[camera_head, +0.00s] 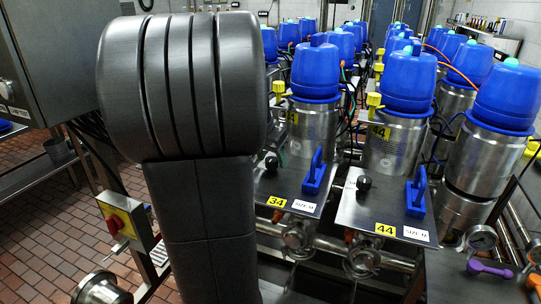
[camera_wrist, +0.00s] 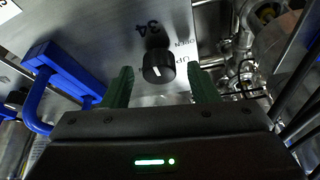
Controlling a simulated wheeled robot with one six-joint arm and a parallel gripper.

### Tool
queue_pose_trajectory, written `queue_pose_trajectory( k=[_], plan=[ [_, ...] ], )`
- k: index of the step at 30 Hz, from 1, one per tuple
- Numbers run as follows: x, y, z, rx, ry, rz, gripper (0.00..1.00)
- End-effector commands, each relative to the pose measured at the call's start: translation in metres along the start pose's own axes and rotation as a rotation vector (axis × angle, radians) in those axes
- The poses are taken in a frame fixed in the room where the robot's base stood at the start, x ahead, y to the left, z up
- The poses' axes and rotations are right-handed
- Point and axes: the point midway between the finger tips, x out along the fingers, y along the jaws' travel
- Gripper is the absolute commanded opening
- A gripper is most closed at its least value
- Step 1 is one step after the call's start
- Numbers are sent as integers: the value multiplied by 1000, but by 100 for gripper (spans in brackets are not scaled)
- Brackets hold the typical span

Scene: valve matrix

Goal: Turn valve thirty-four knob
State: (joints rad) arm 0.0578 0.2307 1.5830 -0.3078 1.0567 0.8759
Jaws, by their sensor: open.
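The valve thirty-four knob (camera_head: 271,161) is a small black round knob on a metal plate. The plate's front carries a yellow "34" label (camera_head: 276,201). In the wrist view the knob (camera_wrist: 158,66) has a white pointer mark, with "34" and "OPEN" printed upside down or tilted beside it. My gripper (camera_wrist: 160,76) has two green fingers, open and spread to either side of the knob in this view. Whether they touch it or how far off they are, I cannot tell. My gripper does not show in the head view, where my dark arm link covers the left-centre.
A blue handle (camera_head: 314,172) stands right of the knob; it shows at left in the wrist view (camera_wrist: 58,82). Pipes, steel canisters with blue tops (camera_head: 408,80) and a control box (camera_head: 126,220) stand around.

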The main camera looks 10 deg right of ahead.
Motion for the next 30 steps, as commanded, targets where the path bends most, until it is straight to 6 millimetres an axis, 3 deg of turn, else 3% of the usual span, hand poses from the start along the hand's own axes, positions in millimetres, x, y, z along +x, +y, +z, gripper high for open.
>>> queue_pose_trajectory(
  k=[8,15,30],
  plan=[
    [2,0,0,0,0,0,54],
    [1,0,0,0,0,0,9],
    [1,1,0,-123,-1,-52,9]
  ],
)
